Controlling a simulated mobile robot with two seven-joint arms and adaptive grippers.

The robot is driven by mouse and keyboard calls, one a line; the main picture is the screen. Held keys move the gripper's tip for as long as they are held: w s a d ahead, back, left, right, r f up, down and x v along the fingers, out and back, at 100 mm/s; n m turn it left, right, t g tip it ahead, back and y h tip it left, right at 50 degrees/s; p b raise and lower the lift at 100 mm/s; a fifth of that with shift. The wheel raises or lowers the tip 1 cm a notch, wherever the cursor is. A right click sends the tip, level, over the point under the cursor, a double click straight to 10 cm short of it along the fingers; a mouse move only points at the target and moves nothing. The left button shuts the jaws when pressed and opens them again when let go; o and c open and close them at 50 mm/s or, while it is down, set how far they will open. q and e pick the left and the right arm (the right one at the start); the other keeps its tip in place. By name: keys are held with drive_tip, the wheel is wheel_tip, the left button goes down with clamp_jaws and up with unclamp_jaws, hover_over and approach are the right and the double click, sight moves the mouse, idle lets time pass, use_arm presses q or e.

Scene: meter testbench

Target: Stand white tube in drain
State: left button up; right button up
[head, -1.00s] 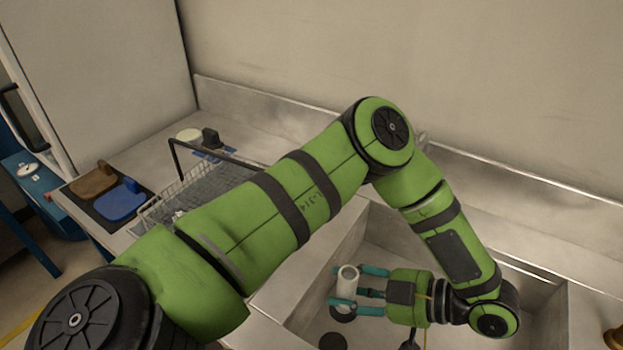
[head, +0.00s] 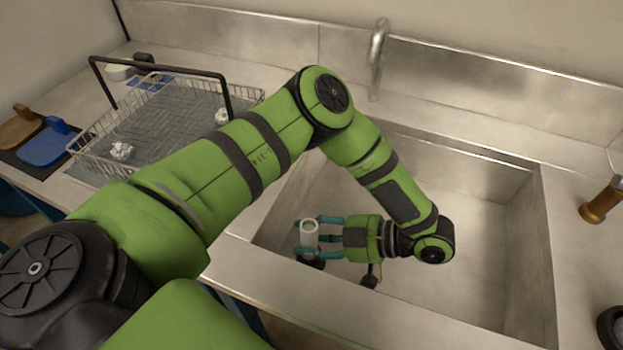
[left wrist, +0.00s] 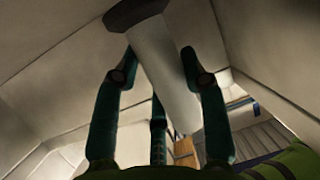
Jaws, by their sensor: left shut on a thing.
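The white tube (head: 309,240) is roughly upright in the sink (head: 470,255) in the head view. My left gripper (head: 303,236) is shut on it, with teal fingers around its sides. In the left wrist view the tube (left wrist: 165,75) lies between the fingers of the gripper (left wrist: 160,70) and has a wide dark end (left wrist: 135,12). A dark round shape (head: 310,262) shows just under the tube; I cannot tell whether it is the tube's end or the drain. The drain is not clearly visible. My right gripper is not in view.
A wire basket (head: 165,115) with a black handle and crumpled white pieces stands on the left counter. Blue (head: 45,145) and brown (head: 18,128) items lie beside it. A faucet (head: 377,60) rises behind the sink. A brown-gold cylinder (head: 600,200) stands at right. The sink's right half is clear.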

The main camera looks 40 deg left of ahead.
use_arm(q)
drive_tip(key=shift+f, duration=1.25)
drive_tip(key=shift+f, duration=0.2)
drive_tip(key=o, duration=1.2)
drive_tip(key=shift+r, duration=0.1)
